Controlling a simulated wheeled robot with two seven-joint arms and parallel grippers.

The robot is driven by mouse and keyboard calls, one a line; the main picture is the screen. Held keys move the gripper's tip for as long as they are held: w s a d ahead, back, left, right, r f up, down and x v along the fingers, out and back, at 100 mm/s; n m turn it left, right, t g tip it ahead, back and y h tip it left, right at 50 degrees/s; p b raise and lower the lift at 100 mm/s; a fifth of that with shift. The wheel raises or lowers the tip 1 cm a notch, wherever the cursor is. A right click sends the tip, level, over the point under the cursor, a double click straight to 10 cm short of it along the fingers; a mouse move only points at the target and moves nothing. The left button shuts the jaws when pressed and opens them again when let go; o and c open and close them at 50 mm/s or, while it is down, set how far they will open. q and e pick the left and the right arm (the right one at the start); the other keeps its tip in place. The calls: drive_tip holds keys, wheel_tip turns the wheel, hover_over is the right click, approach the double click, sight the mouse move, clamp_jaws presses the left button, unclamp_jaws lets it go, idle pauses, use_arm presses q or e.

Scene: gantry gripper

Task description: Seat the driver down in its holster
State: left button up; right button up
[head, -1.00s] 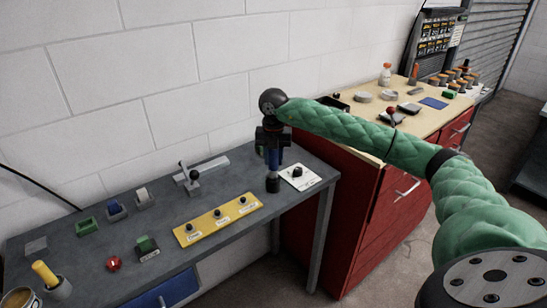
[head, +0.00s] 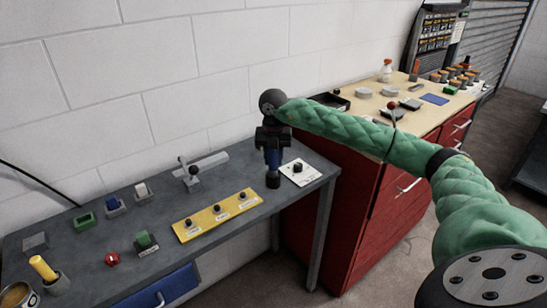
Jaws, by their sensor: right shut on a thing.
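My right gripper (head: 272,146) points straight down over the right part of the grey bench. Directly under the driver is a short dark cylinder (head: 273,180) on the bench, which looks like the holster. The driver's lower end meets or enters the top of this cylinder; how deep it sits I cannot tell. The driver looks about upright. My left gripper is not in view.
A white card with a black knob (head: 299,171) lies just right of the cylinder. A yellow strip with knobs (head: 217,215) lies to its left, a grey clamp-like fixture (head: 193,177) behind that. A red cabinet (head: 336,195) stands beyond the bench's right edge.

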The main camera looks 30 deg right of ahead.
drive_tip(key=shift+f+b, duration=0.45)
drive_tip(key=shift+f, duration=0.3)
drive_tip(key=o, duration=1.2)
wheel_tip(320, 180, up, 6)
drive_tip(key=shift+r+b, duration=0.15)
drive_tip(key=shift+b, duration=0.95)
drive_tip(key=shift+r, duration=0.75)
drive_tip(key=shift+f, duration=0.1)
